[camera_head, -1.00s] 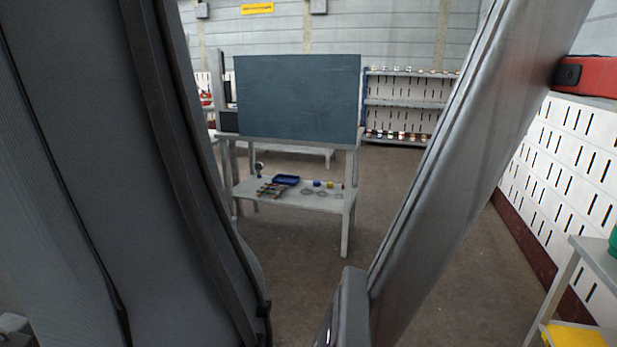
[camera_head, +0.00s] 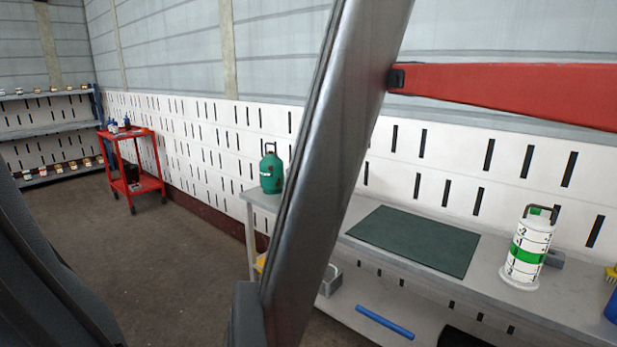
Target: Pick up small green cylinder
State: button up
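A small green cylinder (camera_head: 271,170) with a handle guard on top stands upright at the left end of the long grey bench (camera_head: 349,240), right of the picture's centre-left. A taller white cylinder with a green band (camera_head: 527,248) and a dark handle stands upright at the right of the same bench. A large grey metal bar crosses the foreground just right of the green cylinder and hides part of the bench. My gripper is not in view, and I cannot tell its state.
A dark green mat (camera_head: 415,239) lies on the bench. A blue bar (camera_head: 384,321) lies on its lower shelf. A red trolley (camera_head: 132,168) stands by the slotted wall at the left, near shelving (camera_head: 45,131). The floor (camera_head: 150,260) between is open.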

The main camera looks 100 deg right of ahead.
aim_at(271, 167)
jog(key=z, duration=3.45)
jog(key=k, duration=0.3)
jog(key=u, duration=1.1)
jog(key=i, duration=2.15)
jog(key=z, duration=1.3)
jog(key=i, duration=0.65)
jog(key=z, duration=0.45)
